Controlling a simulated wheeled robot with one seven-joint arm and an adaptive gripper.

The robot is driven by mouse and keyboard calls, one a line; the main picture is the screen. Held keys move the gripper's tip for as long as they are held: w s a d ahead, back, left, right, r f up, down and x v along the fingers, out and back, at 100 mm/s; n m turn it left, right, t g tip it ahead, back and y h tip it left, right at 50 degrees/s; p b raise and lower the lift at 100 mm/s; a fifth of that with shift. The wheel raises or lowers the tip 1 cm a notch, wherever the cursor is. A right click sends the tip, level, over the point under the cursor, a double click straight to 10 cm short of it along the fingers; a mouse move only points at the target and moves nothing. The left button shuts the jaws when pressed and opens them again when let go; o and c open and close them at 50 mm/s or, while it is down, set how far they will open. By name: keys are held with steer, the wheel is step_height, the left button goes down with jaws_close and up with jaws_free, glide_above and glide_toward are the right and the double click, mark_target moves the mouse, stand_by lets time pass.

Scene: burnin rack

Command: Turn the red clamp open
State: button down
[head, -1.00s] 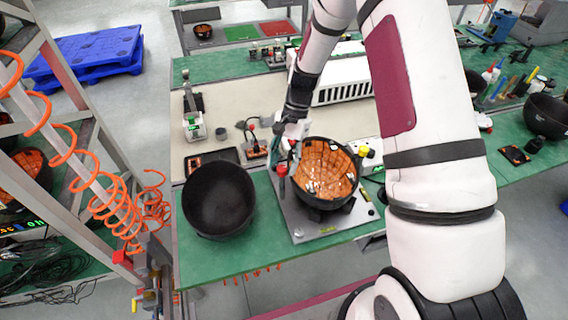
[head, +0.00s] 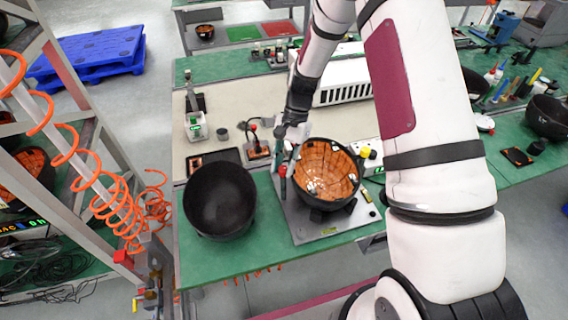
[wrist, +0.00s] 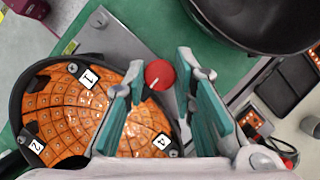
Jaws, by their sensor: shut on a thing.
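The red clamp (wrist: 159,74) is a round red knob with a small white mark, beside the black bowl with an orange tiled inside (wrist: 88,105). The fingers partly hide the clamp's lower parts and the bowl's right rim in the wrist view.
An empty black bowl (head: 220,200) stands close to the left on the green bench. The orange-lined bowl sits on a grey plate (head: 308,228). A yellow knob (head: 365,152) is at its right. A black tray (head: 213,160) and small devices lie behind.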

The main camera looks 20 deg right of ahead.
steer(key=n+b, duration=0.1)
steer(key=n+h+b, duration=0.1)
steer(key=n, duration=0.1)
steer(key=shift+w+a+n+g, duration=0.1)
steer(key=shift+w+n+g, duration=0.1)
steer(key=shift+n+g, duration=0.15)
steer(key=n+h+b, duration=0.1)
steer(key=n, duration=0.1)
steer(key=n+h, duration=0.1)
steer(key=n, duration=0.2)
steer(key=shift+a+g+b, duration=0.1)
steer(key=shift+g+b, duration=0.25)
steer(key=shift+b, duration=0.05)
steer(key=n+h, duration=0.1)
steer(key=n, duration=0.4)
steer(key=shift+a+h+b, duration=0.1)
steer(key=shift+h+b, duration=0.25)
steer(key=shift+h, duration=0.05)
steer(key=shift+s+a+n+t+h, duration=0.1)
steer(key=shift+n+t+h, duration=0.2)
steer(key=shift+n, duration=0.6)
steer(key=shift+s+n+t+h, duration=0.1)
steer(key=shift+n+t+h, duration=0.15)
steer(key=shift+n, duration=0.6)
steer(key=c, duration=1.3)
jaws_free()
steer(key=shift+c, duration=0.2)
steer(key=shift+r, duration=0.1)
